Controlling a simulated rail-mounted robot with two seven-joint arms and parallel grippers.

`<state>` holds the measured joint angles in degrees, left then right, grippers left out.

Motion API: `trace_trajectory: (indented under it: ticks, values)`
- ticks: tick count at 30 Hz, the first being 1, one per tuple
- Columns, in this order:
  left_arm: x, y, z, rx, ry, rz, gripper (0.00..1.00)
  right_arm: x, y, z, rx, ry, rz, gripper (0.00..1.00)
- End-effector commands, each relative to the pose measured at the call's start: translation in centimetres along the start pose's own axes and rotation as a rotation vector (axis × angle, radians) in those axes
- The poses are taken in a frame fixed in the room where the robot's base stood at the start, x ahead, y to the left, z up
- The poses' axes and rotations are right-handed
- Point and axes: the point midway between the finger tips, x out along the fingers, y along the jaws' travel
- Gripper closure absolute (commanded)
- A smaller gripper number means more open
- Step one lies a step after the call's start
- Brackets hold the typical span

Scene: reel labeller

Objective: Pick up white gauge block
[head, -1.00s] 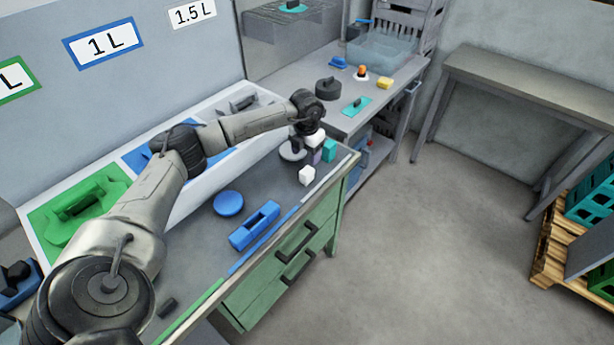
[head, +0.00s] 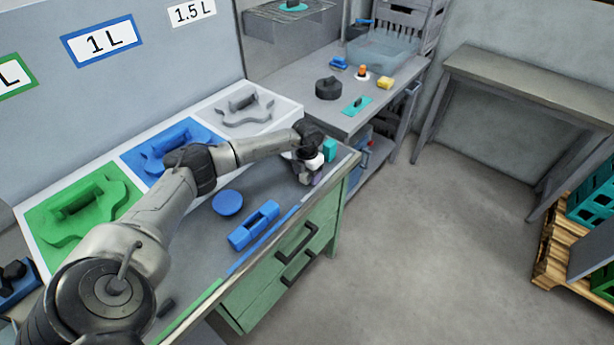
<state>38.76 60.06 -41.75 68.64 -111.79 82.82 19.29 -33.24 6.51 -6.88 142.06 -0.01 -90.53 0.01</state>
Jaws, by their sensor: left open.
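My left gripper (head: 306,174) is open and low over the grey bench, near its right end. It has a pale part and a purplish part on it. The white gauge block is not clearly visible now, as the gripper covers the spot where it stood a second ago. I cannot tell whether the block is between the fingers. A teal block (head: 330,149) stands on the bench just behind the gripper. My right gripper is not in view.
A blue disc (head: 228,203) and a blue slotted block (head: 254,225) lie on the bench to the left. Behind are green (head: 68,222), blue (head: 162,157) and grey-white trays. A side table (head: 374,115) holds a black round weight (head: 328,88) and small items.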

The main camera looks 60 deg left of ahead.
Motion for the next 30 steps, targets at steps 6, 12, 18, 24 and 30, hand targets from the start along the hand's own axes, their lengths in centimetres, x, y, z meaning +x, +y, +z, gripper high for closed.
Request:
trace_trajectory:
  ticks: [6, 12, 18, 24, 30]
  values:
    - [0.78, 0.03, 0.02, -0.001, -0.001, 0.000, 0.36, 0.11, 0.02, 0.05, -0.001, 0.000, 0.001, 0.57]
    - [0.77, 0.03, 0.01, 0.000, -0.001, 0.000, 0.47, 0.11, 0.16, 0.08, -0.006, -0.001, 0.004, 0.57]
    - [0.76, 0.02, 0.01, 0.000, -0.001, 0.000, 0.66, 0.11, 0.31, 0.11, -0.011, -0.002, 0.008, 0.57]
    - [0.76, 0.02, 0.01, 0.000, -0.001, 0.000, 0.85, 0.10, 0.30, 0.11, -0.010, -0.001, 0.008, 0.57]
    - [0.74, 0.03, 0.02, 0.000, -0.001, 0.000, 0.91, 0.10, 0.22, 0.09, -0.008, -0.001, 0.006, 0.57]
